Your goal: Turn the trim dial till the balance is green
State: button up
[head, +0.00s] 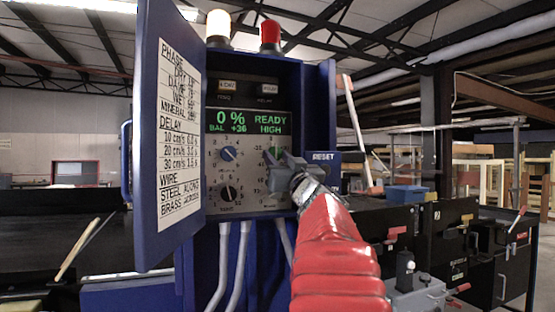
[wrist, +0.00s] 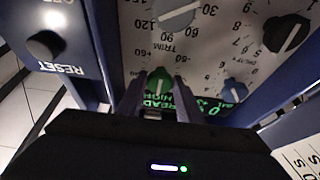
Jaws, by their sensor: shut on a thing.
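The green trim dial (wrist: 160,80) sits between the two fingers of my gripper (wrist: 159,92) in the wrist view, with the TRIM label beside it. The fingers are shut on it. In the head view a bit of the green dial (head: 274,152) shows behind my gripper (head: 283,164), which hides the rest. The display (head: 245,121) reads 0 %, READY, HIGH and BAL +30-something, the last digit being unclear. Its lettering is green.
A blue knob (head: 228,154) and a black knob (head: 229,193) are left of my gripper. A grey knob (wrist: 172,14) is close by in the wrist view. The open cabinet door (head: 172,130) stands at left; the RESET box (head: 325,172) is at right.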

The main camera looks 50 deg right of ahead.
jog(key=shift+n+y, duration=0.4)
jog(key=shift+n, duration=0.1)
jog(key=n+y, duration=0.1)
jog(key=n, duration=0.1)
jog(key=n+t+y, duration=0.1)
jog(key=n, duration=0.1)
jog(key=shift+s+d+n, duration=0.1)
jog(key=shift+d+n, duration=0.1)
jog(key=shift+n, duration=0.1)
jog(key=n+y, duration=0.2)
jog(key=n, duration=0.3)
jog(key=shift+d+r, duration=0.1)
jog(key=n+y, duration=0.1)
jog(key=n, duration=0.1)
jog(key=n+y, duration=0.2)
jog(key=n, duration=0.1)
jog(key=shift+d+r+n, duration=0.1)
jog(key=shift+r+n, duration=0.05)
jog(key=shift+n, duration=0.15)
jog(key=shift+n+g+y, duration=0.6)
jog(key=shift+n+g, duration=0.2)
jog(key=shift+n, duration=1.4)
jog(key=o, duration=1)
jog(key=shift+r, duration=0.1)
jog(key=shift+s, duration=0.1)
